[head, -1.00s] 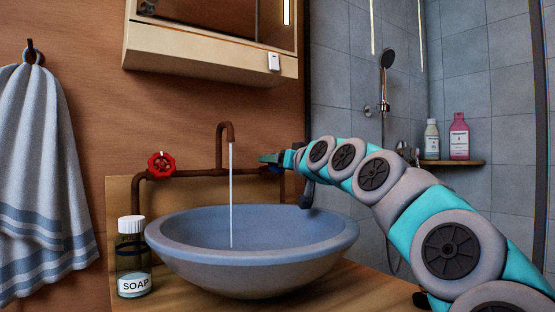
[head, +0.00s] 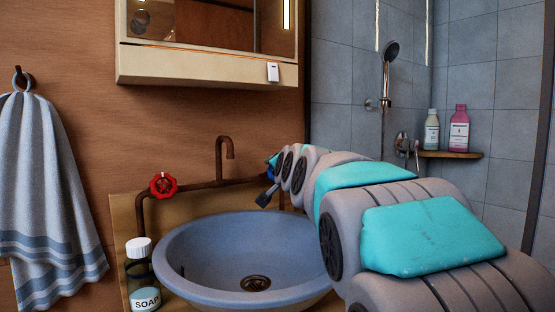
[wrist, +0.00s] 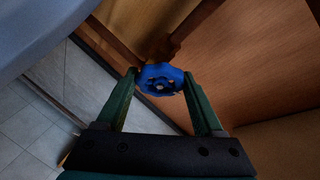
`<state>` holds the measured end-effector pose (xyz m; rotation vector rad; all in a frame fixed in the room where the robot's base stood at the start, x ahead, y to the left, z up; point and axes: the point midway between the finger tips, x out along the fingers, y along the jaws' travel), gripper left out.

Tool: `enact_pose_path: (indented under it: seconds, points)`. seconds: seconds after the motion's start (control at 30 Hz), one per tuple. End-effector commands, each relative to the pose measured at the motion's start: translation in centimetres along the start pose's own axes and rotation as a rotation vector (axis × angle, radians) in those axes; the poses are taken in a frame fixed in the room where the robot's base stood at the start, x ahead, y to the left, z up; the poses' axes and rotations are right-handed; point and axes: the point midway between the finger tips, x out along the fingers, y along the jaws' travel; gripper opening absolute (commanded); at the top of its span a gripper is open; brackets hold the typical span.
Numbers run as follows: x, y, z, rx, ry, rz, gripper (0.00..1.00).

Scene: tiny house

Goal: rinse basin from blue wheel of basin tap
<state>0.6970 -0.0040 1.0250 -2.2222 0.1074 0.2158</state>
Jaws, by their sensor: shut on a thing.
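The basin (head: 182,245) is a round blue-grey bowl on the wooden counter, with its drain showing inside. The rusty tap spout (head: 226,145) stands behind it, and no water runs from it. The red wheel (head: 163,186) is on the pipe at the left. The blue wheel (wrist: 162,79) lies between the two green fingers of my gripper (wrist: 160,75) in the wrist view, one finger on each side, and my gripper is shut on it. In the head view my arm hides most of the blue wheel and the right end of the pipe.
A soap bottle (head: 142,277) stands left of the basin. A striped towel (head: 45,190) hangs at the far left. A cabinet (head: 205,67) juts out above the tap. A shower shelf (head: 450,154) with two bottles is at the right.

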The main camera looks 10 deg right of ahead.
Motion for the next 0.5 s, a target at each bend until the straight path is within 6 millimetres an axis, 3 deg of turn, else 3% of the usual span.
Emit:
enact_pose_path:
  seconds: [0.5]
  points:
    - [0.01,0.07,-0.03,0.071,0.0,0.034,0.14]
